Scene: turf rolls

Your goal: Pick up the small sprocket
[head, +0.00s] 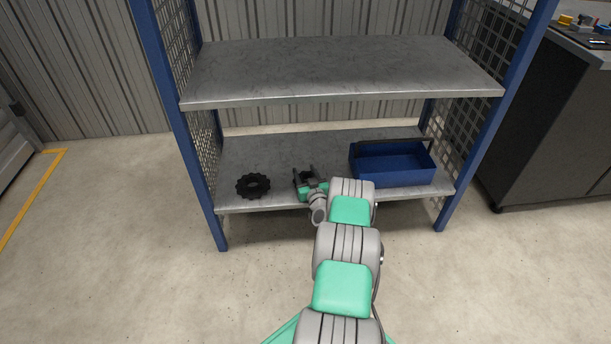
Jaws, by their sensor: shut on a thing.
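My gripper (309,173) is low over the lower shelf, between a black toothed sprocket and a blue box. Its dark fingers are shut on a small dark thing, which I take to be the small sprocket; it is barely distinguishable from the fingers, and its outline is not clear. The black toothed sprocket (253,186) lies flat on the shelf to the left, apart from my gripper, with a hole in its middle.
The lower grey shelf (240,156) carries an open blue box (394,178) with a dark handle, close to the right of my arm. The upper shelf (340,70) is bare and lies above. Blue posts and mesh sides bound the rack. A dark workbench (550,120) stands at right.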

